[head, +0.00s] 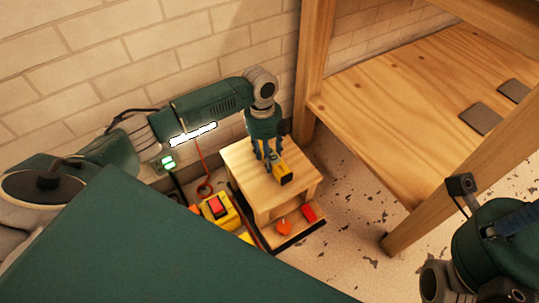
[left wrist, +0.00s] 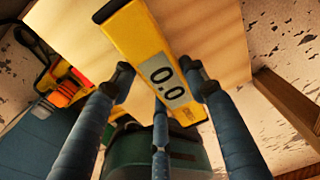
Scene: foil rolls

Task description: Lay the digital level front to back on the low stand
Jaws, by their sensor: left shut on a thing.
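The digital level is a yellow bar with a dark end cap (head: 287,180); in the left wrist view its yellow body (left wrist: 135,38) carries a grey display reading 0.0. The low stand (head: 243,167) is a small pale wooden table by the wall; its top (left wrist: 215,35) also fills the upper middle of the left wrist view. My left gripper (head: 271,158) points down over the stand, its blue fingers (left wrist: 160,78) on either side of the level, shut on it. The level lies roughly front to back over the top; I cannot tell if it touches.
A yellow and red box (head: 218,208) stands left of the stand. An orange round thing (head: 283,227) and a red block (head: 309,213) sit low at its front. A wooden shelf (head: 400,95) with posts rises at the right. A brick wall (head: 130,50) is behind.

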